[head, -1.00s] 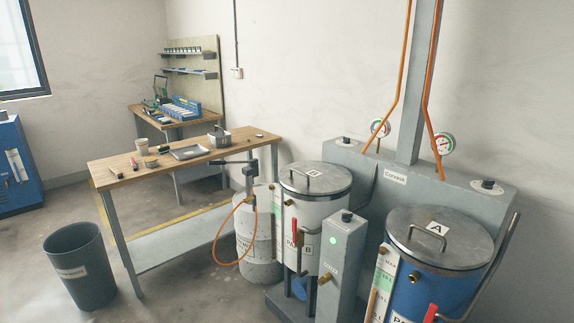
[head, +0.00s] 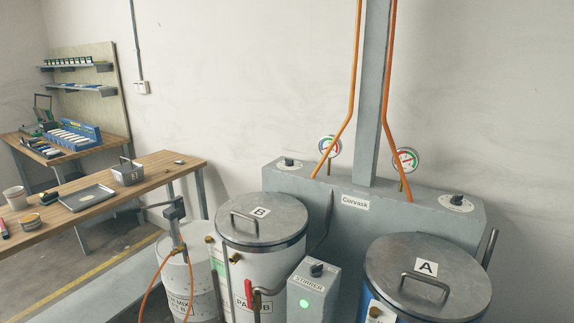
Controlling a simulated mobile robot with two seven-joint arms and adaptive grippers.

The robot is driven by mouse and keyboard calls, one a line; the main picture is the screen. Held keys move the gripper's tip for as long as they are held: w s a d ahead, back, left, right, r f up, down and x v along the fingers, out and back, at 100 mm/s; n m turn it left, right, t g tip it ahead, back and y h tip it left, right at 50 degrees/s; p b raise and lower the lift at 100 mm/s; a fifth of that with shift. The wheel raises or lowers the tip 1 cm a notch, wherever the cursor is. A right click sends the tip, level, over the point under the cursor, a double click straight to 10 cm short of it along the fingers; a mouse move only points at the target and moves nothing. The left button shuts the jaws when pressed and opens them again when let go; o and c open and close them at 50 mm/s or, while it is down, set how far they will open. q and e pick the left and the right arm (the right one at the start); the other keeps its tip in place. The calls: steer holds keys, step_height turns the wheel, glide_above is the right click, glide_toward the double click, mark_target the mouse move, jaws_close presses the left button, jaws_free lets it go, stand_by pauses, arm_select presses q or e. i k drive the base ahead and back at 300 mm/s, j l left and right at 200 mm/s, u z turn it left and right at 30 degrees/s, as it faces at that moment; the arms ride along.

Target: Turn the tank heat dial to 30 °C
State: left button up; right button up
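Two black dials with pale scale plates sit on top of the grey cabinet labelled "Corvask" (head: 400,210). The left dial (head: 288,162) is behind tank B (head: 262,222), and the right dial (head: 456,200) is behind tank A (head: 428,275). Their scale marks are too small to read. A third black knob (head: 317,269) sits on a grey box (head: 313,292) with a lit green button, labelled "STIRRER". Neither of my grippers is in view.
Two round gauges (head: 405,159) stand on the cabinet beside orange pipes and a grey column (head: 372,95). A wooden table (head: 150,178) with a tray and a metal basket is at the left. A white drum (head: 185,270) stands beside tank B.

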mark_target(289, 163)
steer(key=i+j+z, duration=0.1)
steer(key=z, duration=0.75)
steer(key=j+z, duration=0.4)
steer(key=j, duration=0.15)
steer(key=k+j+z, duration=0.2)
steer(key=j+z, duration=0.25)
steer(key=k+j+z, duration=0.1)
steer(key=j, duration=0.25)
steer(key=k+j+z, duration=0.1)
steer(key=j, duration=0.3)
steer(key=k+j, duration=0.2)
steer(key=j, duration=0.15)
steer(key=z, duration=0.05)
